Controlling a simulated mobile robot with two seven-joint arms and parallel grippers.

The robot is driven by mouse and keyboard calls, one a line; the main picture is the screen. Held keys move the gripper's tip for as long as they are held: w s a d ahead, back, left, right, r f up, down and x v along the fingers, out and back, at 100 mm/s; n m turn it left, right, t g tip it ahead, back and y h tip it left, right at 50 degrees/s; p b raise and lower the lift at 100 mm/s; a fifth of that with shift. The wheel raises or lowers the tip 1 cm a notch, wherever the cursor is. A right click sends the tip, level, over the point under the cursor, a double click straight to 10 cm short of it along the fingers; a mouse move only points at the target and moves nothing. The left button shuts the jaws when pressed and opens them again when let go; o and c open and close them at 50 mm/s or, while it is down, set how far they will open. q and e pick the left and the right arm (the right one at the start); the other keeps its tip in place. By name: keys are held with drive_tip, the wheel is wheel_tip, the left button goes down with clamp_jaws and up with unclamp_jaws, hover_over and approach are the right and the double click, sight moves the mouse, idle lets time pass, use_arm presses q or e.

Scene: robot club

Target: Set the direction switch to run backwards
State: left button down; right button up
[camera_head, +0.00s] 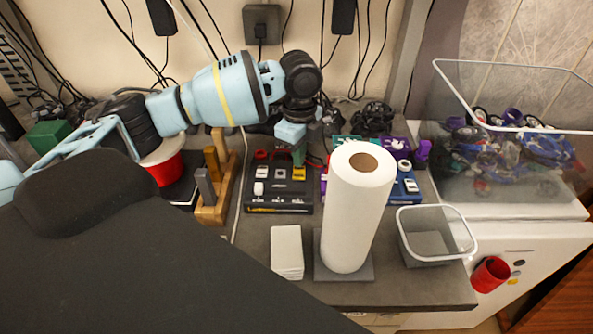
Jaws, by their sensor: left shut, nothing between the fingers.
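A black control box (278,205) lies on the grey table left of the paper towel roll. It carries a red round part (261,154), a yellow part (299,174) and small pale switches (259,188). I cannot tell which of these is the direction switch or how it is set. My right gripper is out of view.
A tall paper towel roll (355,215) stands right of the box. A wooden stand (213,212) and a red cup (165,170) are to the left. White napkins (287,250) lie in front. An empty clear bin (402,240) and a blue box (406,190) are at the right.

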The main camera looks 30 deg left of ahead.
sight(299, 175)
use_arm(q)
drive_tip(key=shift+r+p, duration=0.35)
drive_tip(key=shift+r, duration=1.2)
drive_tip(key=shift+s+f, duration=0.1)
drive_tip(key=shift+f, duration=0.05)
